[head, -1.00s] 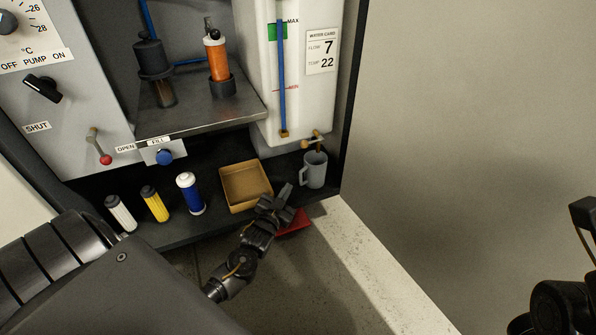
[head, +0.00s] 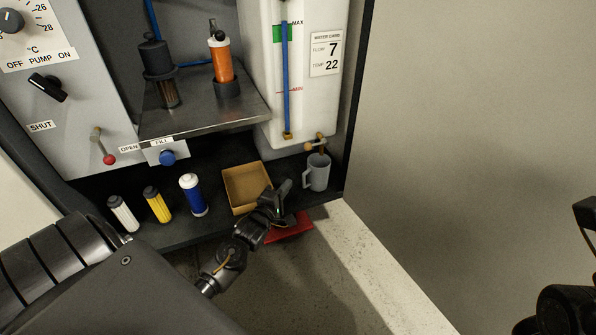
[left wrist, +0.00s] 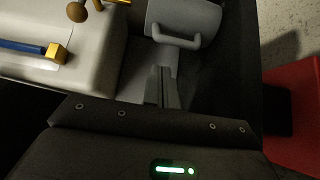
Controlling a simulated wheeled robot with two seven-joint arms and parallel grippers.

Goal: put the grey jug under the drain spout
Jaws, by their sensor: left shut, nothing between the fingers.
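The grey jug (head: 317,172) stands upright on the dark lower shelf, beneath the brass drain spout (head: 316,143) of the white tank. In the left wrist view the jug (left wrist: 186,20) shows at the top, with its handle toward the fingers. My left gripper (head: 283,187) is shut and empty, just left of the jug and its handle. Its fingers (left wrist: 162,85) point at the jug in the left wrist view, and a small gap seems to separate them from the handle. Part of my right arm shows at the right edge; its fingertips are not clearly seen.
A tan open tray (head: 246,190) sits left of my left gripper. White, yellow and blue cartridges (head: 193,195) stand farther left on the shelf. A red object (head: 288,229) lies below the shelf's front edge. A beige panel (head: 470,130) bounds the right side.

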